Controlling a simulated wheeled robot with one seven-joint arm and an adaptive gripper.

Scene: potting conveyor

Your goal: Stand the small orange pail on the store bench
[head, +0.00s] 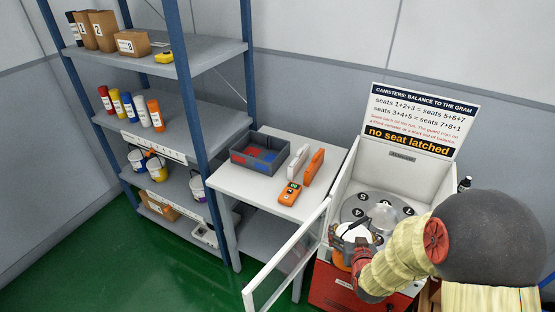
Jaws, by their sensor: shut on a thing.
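My gripper (349,243) is at the lower right, in front of the open white machine. It is shut on a pail with a pale top, a thin dark handle and an orange lower part (340,263); this looks like the small orange pail. My gripper hides much of it, and I cannot tell whether it rests on anything. A white-topped bench (227,181), likely the store bench, stands left of the machine, apart from the gripper. Its front left part is bare.
The bench holds a grey divided bin (257,163), an orange handheld device (290,193) and upright white and orange pieces. The machine's open glazed door (288,262) stands between gripper and bench front. A blue-post shelf rack (200,110) with pails and canisters stands left.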

